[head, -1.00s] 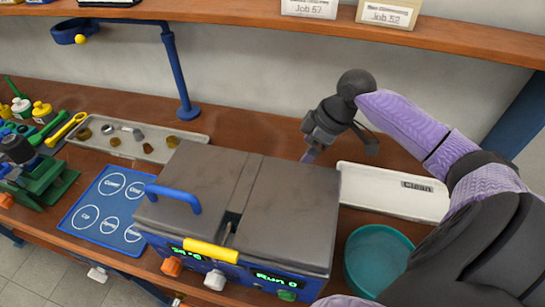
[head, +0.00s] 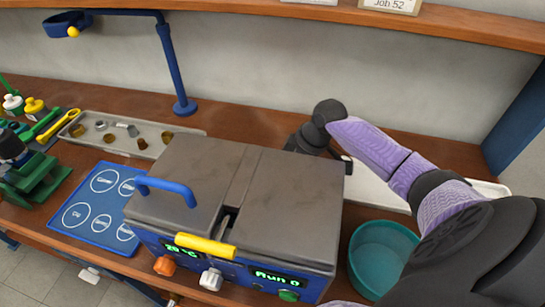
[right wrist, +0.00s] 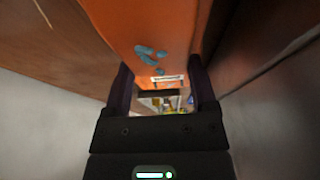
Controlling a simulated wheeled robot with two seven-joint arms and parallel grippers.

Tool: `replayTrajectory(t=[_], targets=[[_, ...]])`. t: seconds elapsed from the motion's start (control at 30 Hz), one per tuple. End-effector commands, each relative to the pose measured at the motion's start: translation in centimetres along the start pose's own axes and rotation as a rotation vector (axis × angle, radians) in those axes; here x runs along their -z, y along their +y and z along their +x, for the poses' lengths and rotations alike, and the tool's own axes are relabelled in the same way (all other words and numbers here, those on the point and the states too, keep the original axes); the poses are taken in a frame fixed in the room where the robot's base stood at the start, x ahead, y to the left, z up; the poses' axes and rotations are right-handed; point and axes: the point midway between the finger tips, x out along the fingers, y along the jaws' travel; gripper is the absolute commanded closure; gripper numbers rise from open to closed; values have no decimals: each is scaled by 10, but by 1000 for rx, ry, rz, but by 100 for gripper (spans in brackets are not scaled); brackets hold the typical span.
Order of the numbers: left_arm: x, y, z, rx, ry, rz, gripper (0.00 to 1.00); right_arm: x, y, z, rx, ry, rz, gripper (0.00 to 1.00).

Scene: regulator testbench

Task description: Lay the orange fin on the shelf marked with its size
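An orange piece (right wrist: 140,25) with blue blotches and a small white label, seemingly the orange fin, shows in the right wrist view. It lies between and ahead of my right gripper's purple fingers (right wrist: 162,90), which stand apart on either side of it. I cannot tell whether they touch it. In the head view my right gripper is low behind the grey-topped machine (head: 285,210), which hides the fingers and the orange piece. My left gripper is not in view. No shelf with a legible size mark shows.
A pale tray (head: 375,188) is partly behind my right arm, with a teal bowl (head: 382,255) in front. Left of the machine are a blue mat (head: 75,222) with circles and a parts tray (head: 185,148). A wooden shelf (head: 250,8) runs above.

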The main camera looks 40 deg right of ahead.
Motion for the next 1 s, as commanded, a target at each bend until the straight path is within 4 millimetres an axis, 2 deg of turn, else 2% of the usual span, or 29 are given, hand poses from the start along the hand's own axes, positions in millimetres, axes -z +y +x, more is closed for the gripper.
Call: replayTrajectory(t=[0.03,0.2,0.27,0.53,0.67,0.77,1.0], targets=[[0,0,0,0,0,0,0,0,0,0,0,0,0,55],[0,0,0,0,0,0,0,0,0,0,0,0,0,91],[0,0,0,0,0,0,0,0,0,0,0,0,0,100],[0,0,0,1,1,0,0,1,0,-1,-1,1,0,100],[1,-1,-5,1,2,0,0,5,1,-12,-3,2,-2,100],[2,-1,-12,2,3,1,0,13,1,-31,-4,3,-3,100],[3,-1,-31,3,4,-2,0,39,1,-93,-5,4,-3,100]])
